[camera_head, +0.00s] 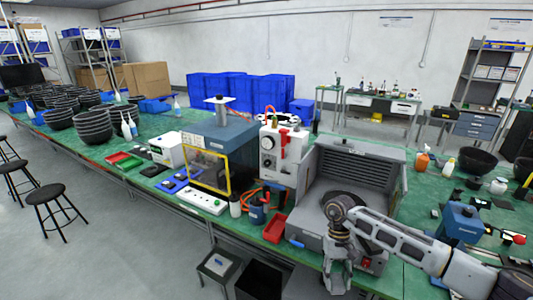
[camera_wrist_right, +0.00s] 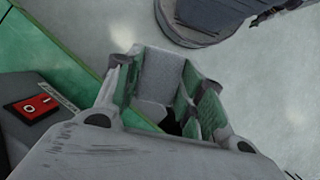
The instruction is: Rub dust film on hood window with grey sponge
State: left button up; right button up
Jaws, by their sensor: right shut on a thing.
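My right gripper (camera_head: 338,276) hangs low at the front edge of the green bench, in front of the grey open-fronted machine. In the right wrist view, its green-padded fingers (camera_wrist_right: 165,95) are shut on a grey block, which looks like the grey sponge (camera_wrist_right: 158,72). The sponge cannot be made out in the head view. The hood window (camera_head: 208,170) has a yellow frame and sits in the front of a blue-grey hood, left of the gripper and well apart from it. A dust film cannot be clearly told on it. My left gripper is not in view.
A white unit with a red lever (camera_head: 283,152) stands between the hood and the grey machine (camera_head: 366,168). A white power strip (camera_head: 203,201), a white bottle (camera_head: 235,206), a blue cup (camera_head: 257,213) and a red bin (camera_head: 275,229) line the bench front. A red switch (camera_wrist_right: 33,106) is near the gripper.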

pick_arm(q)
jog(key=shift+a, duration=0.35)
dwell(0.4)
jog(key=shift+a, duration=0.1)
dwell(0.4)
